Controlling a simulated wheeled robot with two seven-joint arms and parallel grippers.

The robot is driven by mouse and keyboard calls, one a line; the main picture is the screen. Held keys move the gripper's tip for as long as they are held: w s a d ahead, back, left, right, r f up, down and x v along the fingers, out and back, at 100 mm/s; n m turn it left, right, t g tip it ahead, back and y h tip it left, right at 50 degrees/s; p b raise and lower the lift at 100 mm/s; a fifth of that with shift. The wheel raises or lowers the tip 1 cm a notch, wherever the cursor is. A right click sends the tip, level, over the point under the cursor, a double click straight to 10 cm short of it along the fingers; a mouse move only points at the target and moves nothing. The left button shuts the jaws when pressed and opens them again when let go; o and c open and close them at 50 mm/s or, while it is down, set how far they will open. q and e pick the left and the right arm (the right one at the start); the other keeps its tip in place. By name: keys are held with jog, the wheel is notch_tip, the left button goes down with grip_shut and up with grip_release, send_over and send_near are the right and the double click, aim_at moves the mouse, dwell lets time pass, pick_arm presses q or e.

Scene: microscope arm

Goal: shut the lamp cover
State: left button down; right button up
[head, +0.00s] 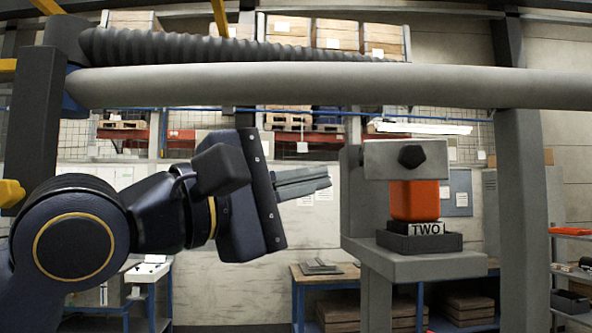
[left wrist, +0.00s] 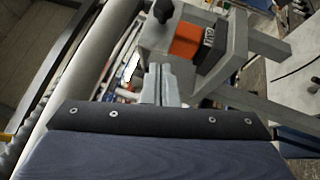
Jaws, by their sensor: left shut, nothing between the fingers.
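A grey stand (head: 355,200) at right of centre in the head view has a grey upper block (head: 375,160) with a black knob (head: 412,156). I cannot tell for sure which part is the lamp cover. My left gripper (head: 329,180) is shut and empty, its fingers pointing right, just left of the stand. In the left wrist view the fingers (left wrist: 160,72) point toward the stand, with the orange part (left wrist: 186,41) beyond. My right gripper is out of view.
A thick grey bar (head: 300,86) crosses above the gripper, with a dark ribbed hose (head: 220,46) over it. A grey post (head: 522,210) stands right of the stand. A wooden bench (head: 310,275) lies behind and below. Open air surrounds the left fingers.

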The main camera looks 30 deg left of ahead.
aim_at(378, 165)
pick_arm(q)
jog(key=p+x, duration=0.1)
jog(key=x, duration=0.2)
jog(key=p+x, duration=0.1)
jog(key=x, duration=0.2)
jog(key=shift+s+r, duration=0.1)
jog(key=shift+r, duration=0.1)
jog(key=shift+w+d+r+p, duration=0.1)
jog(key=shift+w+d+p, duration=0.15)
jog(key=shift+d, duration=0.35)
jog(key=shift+w+d+r+p, duration=0.15)
jog(key=shift+d+p, duration=0.15)
jog(key=shift+d, duration=0.3)
jog(key=shift+w+d+r+p, duration=0.1)
jog(key=shift+w+d+p, duration=0.15)
jog(key=shift+d, duration=0.3)
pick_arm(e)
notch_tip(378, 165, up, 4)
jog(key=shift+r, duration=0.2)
pick_arm(q)
jog(key=shift+f, duration=0.1)
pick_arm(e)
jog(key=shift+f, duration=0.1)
